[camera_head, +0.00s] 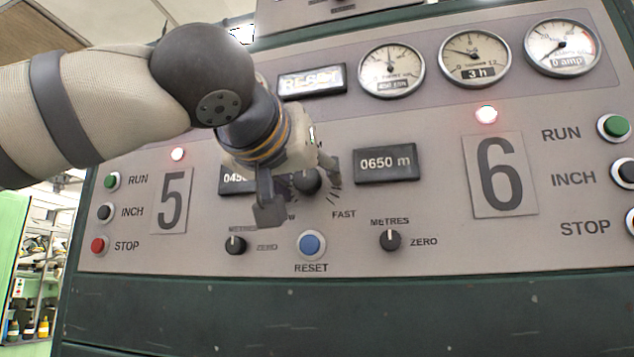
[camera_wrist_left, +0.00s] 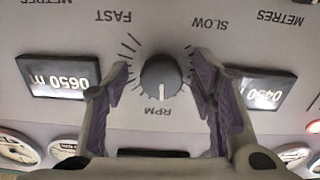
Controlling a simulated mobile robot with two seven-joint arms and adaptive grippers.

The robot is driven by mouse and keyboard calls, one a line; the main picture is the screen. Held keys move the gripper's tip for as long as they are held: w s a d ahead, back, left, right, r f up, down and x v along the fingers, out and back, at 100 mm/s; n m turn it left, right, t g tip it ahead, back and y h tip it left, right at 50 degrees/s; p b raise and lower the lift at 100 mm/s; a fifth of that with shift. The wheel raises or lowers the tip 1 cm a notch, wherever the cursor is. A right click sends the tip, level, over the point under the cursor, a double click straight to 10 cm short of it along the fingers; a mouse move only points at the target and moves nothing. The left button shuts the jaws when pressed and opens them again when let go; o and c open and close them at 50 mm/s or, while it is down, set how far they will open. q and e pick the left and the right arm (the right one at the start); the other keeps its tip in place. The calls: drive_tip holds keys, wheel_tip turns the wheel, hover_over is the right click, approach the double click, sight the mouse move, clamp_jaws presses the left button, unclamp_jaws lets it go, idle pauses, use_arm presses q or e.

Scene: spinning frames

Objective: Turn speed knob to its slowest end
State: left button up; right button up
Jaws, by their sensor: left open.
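The speed knob (camera_wrist_left: 160,75) is a dark grey round knob with a white pointer line, marked RPM, with tick marks around it. The wrist view is upside down; there the pointer points down at RPM, with SLOW at upper right and FAST at upper left. In the head view the knob (camera_head: 308,181) is partly hidden behind my left gripper (camera_head: 301,194). My left gripper (camera_wrist_left: 158,66) is open, one finger on each side of the knob with gaps visible; it is not closed on it. My right gripper is not in view.
The blue RESET button (camera_head: 312,244) sits below the knob, between two small METRES knobs (camera_head: 236,245) (camera_head: 390,240). Counter displays (camera_head: 387,164) flank the speed knob. RUN, INCH and STOP buttons line both sides, with round gauges (camera_head: 391,70) above.

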use_arm(q)
drive_tip(key=shift+s+a, duration=0.15)
drive_tip(key=shift+s, duration=0.05)
drive_tip(key=shift+c, duration=0.3)
drive_tip(key=c, duration=1.1)
